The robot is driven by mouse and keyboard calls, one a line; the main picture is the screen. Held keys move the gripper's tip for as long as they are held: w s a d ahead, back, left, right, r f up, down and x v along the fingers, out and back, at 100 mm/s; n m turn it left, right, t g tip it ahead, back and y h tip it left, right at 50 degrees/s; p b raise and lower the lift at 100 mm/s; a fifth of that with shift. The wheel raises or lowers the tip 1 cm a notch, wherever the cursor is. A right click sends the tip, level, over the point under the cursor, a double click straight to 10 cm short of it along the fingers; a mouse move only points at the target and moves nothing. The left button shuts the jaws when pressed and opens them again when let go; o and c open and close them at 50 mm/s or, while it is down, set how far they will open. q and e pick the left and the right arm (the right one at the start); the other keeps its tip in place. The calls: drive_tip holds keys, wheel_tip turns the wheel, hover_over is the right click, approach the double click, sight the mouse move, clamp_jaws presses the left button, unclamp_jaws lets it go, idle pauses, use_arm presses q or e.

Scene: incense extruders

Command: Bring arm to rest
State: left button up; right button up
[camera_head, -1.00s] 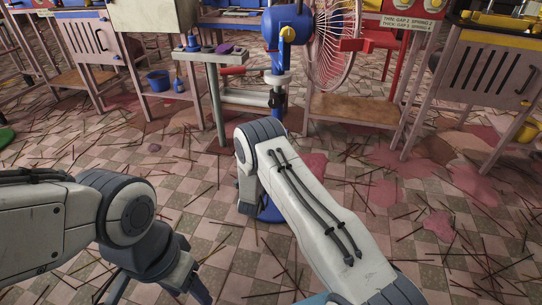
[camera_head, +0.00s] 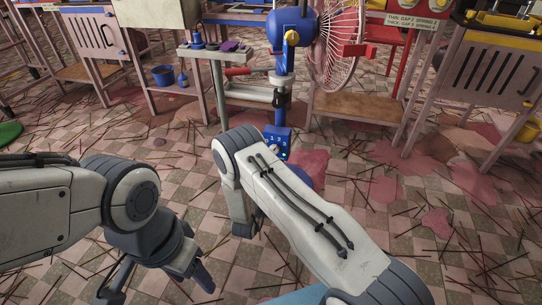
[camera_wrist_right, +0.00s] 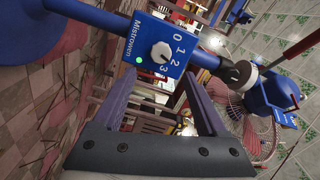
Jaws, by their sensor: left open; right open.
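My left gripper (camera_head: 157,283) is at the lower left of the head view, open and empty, pointing down over the floor. My right arm (camera_head: 300,220) reaches forward from the lower right, and its gripper is hidden behind it in the head view. In the right wrist view my right gripper (camera_wrist_right: 155,92) is open, its two fingers apart with nothing seen held. A blue control box (camera_wrist_right: 158,48) with a white dial and a lit green lamp is just beyond the fingers. That box (camera_head: 277,142) also shows on the fan's stand in the head view.
A pedestal fan (camera_head: 336,45) with a blue motor stands ahead. A small table (camera_head: 217,52) stands left of it, and a slotted machine table (camera_head: 487,70) at the right. A blue bucket (camera_head: 162,75) sits on a shelf. Sticks and pink stains cover the tiled floor.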

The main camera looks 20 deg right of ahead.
drive_tip(key=shift+v, duration=1.05)
